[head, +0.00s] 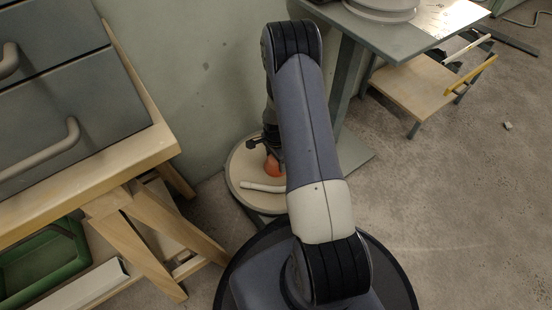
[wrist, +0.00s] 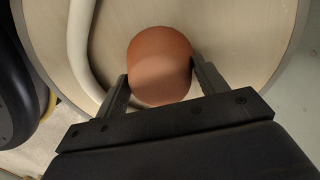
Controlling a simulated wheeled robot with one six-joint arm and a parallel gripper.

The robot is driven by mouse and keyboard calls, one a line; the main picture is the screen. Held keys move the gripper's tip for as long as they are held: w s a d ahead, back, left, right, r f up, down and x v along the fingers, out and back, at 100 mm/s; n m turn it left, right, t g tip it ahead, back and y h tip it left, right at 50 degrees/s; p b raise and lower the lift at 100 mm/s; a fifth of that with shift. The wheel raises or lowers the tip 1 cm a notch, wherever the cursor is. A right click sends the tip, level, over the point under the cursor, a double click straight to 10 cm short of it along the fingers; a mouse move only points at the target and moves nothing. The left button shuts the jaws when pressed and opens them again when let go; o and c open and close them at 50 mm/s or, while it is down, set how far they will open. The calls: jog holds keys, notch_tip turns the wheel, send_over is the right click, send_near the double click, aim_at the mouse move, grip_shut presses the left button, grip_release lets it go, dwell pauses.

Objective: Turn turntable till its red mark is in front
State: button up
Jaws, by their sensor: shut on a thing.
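The turntable (head: 237,165) is a round pale wooden disc with a grey edge, low near the floor beside the wall. It also shows in the wrist view (wrist: 235,40). An orange-red rounded knob (head: 272,169) stands on it. A white curved tube (head: 260,187) lies on the disc near its front. My gripper (wrist: 158,72) has one finger on each side of the knob (wrist: 160,65) and is shut on it. My arm hides the right part of the disc in the head view. I cannot make out a separate red mark on the visible disc.
A grey drawer cabinet (head: 70,95) on a wooden trestle stands at the left, with a green tray (head: 45,262) below. A grey table (head: 400,38) bearing a round stack (head: 380,8) is at the back right, near a low wooden stand (head: 410,90). The floor at right is mostly clear.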

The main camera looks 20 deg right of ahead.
dwell(0.3)
jog(key=o, duration=1.4)
jog(key=shift+c, duration=0.2)
jog(key=shift+r, duration=0.1)
notch_tip(320, 180, up, 11)
jog(key=p, duration=0.4)
jog(key=shift+f, duration=0.2)
notch_tip(320, 180, down, 11)
jog(key=b, duration=0.4)
jog(key=shift+r, duration=0.1)
